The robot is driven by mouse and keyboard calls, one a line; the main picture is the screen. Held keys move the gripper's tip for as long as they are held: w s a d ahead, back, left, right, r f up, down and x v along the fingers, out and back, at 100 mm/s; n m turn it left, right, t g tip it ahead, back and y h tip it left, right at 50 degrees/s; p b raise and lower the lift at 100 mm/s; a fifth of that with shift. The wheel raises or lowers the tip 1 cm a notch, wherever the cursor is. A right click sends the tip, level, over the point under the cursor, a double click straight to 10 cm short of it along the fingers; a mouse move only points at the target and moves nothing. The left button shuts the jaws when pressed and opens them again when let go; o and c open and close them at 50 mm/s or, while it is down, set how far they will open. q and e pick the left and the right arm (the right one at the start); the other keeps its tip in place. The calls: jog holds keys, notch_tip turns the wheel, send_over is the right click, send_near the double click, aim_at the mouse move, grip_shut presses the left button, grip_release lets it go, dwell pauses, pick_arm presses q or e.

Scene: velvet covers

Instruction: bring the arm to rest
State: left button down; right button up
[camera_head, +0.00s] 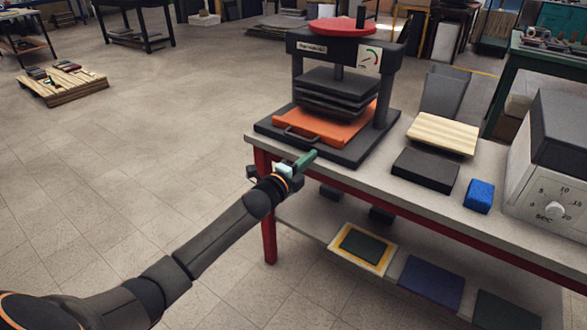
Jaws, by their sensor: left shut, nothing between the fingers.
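My left arm (217,238) comes in from the lower left and reaches toward the front left corner of the bench. My left gripper (303,163) is at its end, in front of the press (338,85), close to the bench's front edge. The gripper is shut and holds nothing that I can make out. Its green finger part points up and right, near the handle of the orange plate (345,128) in the press. I cannot tell whether it touches the handle. My right gripper does not show.
On the bench (405,187) right of the press are a pale ribbed block (441,134), a dark slab (426,170), a blue block (479,196) and a grey box with a dial (553,185). A lower shelf holds a yellow-framed piece (363,247). The floor at left is open.

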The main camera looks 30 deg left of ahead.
pick_arm(q)
jog(key=s+p, duration=0.1)
jog(key=s, duration=0.5)
jog(key=shift+a, duration=0.25)
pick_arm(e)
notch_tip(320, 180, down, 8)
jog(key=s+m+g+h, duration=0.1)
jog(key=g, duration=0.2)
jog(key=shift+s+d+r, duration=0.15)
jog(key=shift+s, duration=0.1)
